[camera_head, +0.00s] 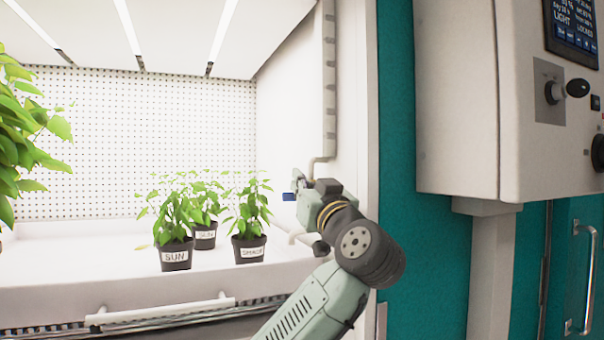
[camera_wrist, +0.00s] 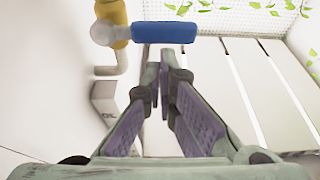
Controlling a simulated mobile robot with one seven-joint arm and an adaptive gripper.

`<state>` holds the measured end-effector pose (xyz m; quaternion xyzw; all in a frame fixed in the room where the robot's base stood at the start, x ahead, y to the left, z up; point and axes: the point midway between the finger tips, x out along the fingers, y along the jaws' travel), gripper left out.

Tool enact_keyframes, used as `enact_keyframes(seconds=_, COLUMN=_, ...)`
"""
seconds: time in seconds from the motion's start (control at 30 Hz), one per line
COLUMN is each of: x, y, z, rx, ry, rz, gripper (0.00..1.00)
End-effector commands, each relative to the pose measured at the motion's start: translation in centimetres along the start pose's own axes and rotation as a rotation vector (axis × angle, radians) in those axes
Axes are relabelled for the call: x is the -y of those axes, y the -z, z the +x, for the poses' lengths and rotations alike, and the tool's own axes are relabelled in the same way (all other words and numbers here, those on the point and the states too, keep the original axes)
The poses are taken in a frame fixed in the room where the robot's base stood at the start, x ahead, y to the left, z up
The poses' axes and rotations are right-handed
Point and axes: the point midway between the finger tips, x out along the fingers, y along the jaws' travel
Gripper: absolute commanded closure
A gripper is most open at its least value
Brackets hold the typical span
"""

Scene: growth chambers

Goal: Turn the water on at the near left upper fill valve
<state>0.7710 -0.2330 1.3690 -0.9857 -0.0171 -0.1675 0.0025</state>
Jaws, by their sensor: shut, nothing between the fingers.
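The fill valve's blue lever handle (camera_wrist: 165,32) shows at the top of the wrist view. It extends right from a grey pivot beside a yellow valve body (camera_wrist: 112,12). The lever lies crosswise to the short pipe below the body. In the head view the blue handle (camera_head: 289,197) shows at the chamber's right side wall, just left of my wrist. My gripper (camera_wrist: 158,78) is shut and empty. Its fingertips are close below the lever in the wrist picture; whether they touch it I cannot tell. In the head view my wrist hides the fingers and most of the valve.
A grey pipe (camera_head: 329,90) runs down the side wall above my wrist. A control box (camera_head: 460,100) juts out at right. A white bar (camera_head: 160,311) crosses the tray front.

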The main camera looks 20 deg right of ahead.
Motion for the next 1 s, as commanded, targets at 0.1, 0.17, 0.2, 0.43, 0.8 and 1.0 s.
enact_keyframes(seconds=0.1, x=-0.01, y=-0.01, z=-0.02, rx=0.000, ry=0.000, rz=0.000, gripper=1.00)
enact_keyframes(seconds=0.17, x=-0.01, y=0.00, z=-0.02, rx=0.000, ry=0.000, rz=0.000, gripper=1.00)
enact_keyframes(seconds=0.2, x=-0.02, y=0.00, z=-0.02, rx=0.000, ry=0.000, rz=-0.001, gripper=1.00)
enact_keyframes(seconds=0.43, x=-0.08, y=-0.42, z=-0.20, rx=0.002, ry=0.019, rz=-0.062, gripper=1.00)
enact_keyframes(seconds=0.8, x=0.10, y=-0.56, z=-0.23, rx=0.002, ry=0.058, rz=-0.173, gripper=1.00)
enact_keyframes(seconds=1.0, x=0.15, y=-0.93, z=-0.31, rx=0.004, ry=0.086, rz=-0.253, gripper=1.00)
